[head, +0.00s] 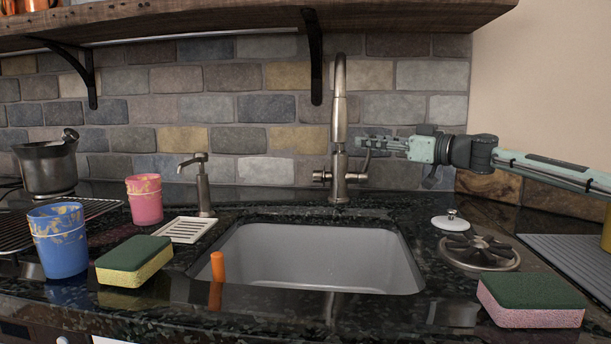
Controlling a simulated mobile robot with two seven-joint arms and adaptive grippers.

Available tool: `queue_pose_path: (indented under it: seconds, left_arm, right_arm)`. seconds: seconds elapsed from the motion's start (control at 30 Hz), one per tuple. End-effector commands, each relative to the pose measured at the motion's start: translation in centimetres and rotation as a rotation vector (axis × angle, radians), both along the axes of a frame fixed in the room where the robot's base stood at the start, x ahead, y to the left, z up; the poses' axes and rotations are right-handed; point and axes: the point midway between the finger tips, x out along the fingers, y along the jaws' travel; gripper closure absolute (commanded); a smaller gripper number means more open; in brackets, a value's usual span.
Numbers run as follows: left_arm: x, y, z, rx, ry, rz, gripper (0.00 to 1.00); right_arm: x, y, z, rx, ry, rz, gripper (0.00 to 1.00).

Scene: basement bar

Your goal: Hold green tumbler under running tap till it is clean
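The tap (340,105) stands behind the sink, with a tall curved spout and a side lever. I see no water falling from the spout. The sink basin (300,262) is pale and looks empty. No green tumbler is visible; a blue tumbler (60,246) and a pink tumbler (145,203), both with yellowish smears, stand upright at the left. My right gripper (366,143) comes in from the right, with its fingers beside the tap near the lever (366,163). I cannot tell whether it touches the tap or how wide its fingers are. My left gripper is not in view.
A green-and-yellow sponge (134,261) lies left of the sink, and a green-and-pink sponge (531,300) at the right.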

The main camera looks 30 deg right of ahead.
Motion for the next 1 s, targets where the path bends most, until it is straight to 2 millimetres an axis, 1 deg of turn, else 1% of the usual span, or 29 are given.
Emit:
queue_pose_path:
  seconds: [0.03,0.23,0.5,0.6,0.7,0.8,1.0]
  left_arm:
    - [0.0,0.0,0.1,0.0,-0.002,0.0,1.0]
    - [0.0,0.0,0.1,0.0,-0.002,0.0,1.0]
    - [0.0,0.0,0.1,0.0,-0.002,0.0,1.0]
    - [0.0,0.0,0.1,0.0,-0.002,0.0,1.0]
    - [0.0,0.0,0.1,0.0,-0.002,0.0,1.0]
    - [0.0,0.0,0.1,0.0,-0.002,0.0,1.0]
    - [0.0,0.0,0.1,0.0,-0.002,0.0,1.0]
  right_arm:
    - [-0.4,-0.1,0.3,-0.003,-0.003,0.001,0.69]
    - [-2.6,-1.0,0.2,0.004,-0.005,-0.008,0.69]
    - [-8.0,-2.6,0.0,0.001,-0.003,-0.009,0.69]
    - [-9.4,-3.0,-0.1,0.002,-0.003,-0.007,0.69]
    - [-10.4,-3.3,-0.2,0.003,-0.002,-0.005,0.69]
    - [-10.8,-3.4,-0.3,0.004,-0.002,-0.006,0.69]
    - [-11.0,-3.4,-0.3,0.004,-0.002,-0.005,0.69]
